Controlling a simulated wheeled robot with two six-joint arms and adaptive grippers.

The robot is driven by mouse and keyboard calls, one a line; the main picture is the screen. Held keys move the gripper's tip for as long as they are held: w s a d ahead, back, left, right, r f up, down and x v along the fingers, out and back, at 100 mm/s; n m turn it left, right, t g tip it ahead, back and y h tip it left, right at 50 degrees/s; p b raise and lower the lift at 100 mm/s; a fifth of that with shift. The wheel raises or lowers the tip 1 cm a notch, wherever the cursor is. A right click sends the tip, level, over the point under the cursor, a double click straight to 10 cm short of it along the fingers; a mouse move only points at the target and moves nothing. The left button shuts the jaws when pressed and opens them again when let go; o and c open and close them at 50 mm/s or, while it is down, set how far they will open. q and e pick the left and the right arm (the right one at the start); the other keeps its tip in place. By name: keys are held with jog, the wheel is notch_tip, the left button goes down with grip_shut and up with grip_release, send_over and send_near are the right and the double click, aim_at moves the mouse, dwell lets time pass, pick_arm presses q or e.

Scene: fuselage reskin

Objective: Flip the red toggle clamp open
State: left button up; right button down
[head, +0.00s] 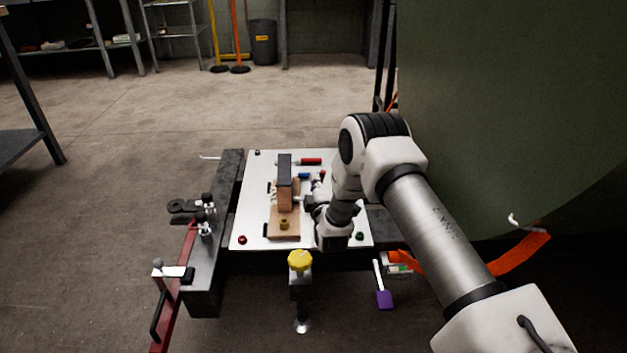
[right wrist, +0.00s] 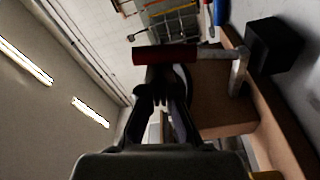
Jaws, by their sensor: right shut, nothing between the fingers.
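In the right wrist view a red clamp handle (right wrist: 165,55) lies across the picture just beyond my right gripper (right wrist: 165,88). Its metal lever (right wrist: 237,72) runs to the right beside a brown block. I cannot tell whether the fingers touch the handle. The fingers are shut with nothing between them. In the head view my right gripper (head: 310,201) is low over the white plate, just right of the brown upright block (head: 285,198). A red handle (head: 311,161) shows at the plate's far side; I cannot tell if it is the same one. My left gripper is out of view.
The white plate (head: 250,220) carries a small blue part (head: 304,176) and several knobs. A yellow knob (head: 299,261) stands in front. A dark beam (head: 205,285) with clamps is on the left. A large green curved panel (head: 520,110) fills the right side.

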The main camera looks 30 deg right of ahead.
jog(key=d+m+p, duration=0.1)
jog(key=s+d+m+p, duration=0.1)
jog(key=m, duration=0.1)
jog(key=shift+s+f+h, duration=0.1)
jog(key=shift+s+h, duration=0.05)
jog(key=shift+h, duration=0.15)
jog(key=shift+m, duration=0.4)
jog(key=shift+s+d+f+p, duration=0.55)
jog(key=shift+d+f+p, duration=0.3)
jog(key=shift+d+p, duration=0.05)
jog(key=shift+s+d+f+p, duration=0.5)
jog(key=shift+d+f+p, duration=0.3)
jog(key=shift+d+p, duration=0.05)
jog(key=shift+f, duration=0.1)
notch_tip(320, 180, up, 4)
jog(key=p, duration=0.4)
jog(key=a+f+p+v, duration=0.1)
jog(key=p+v, duration=0.1)
jog(key=v, duration=0.7)
jog(key=shift+w, duration=0.25)
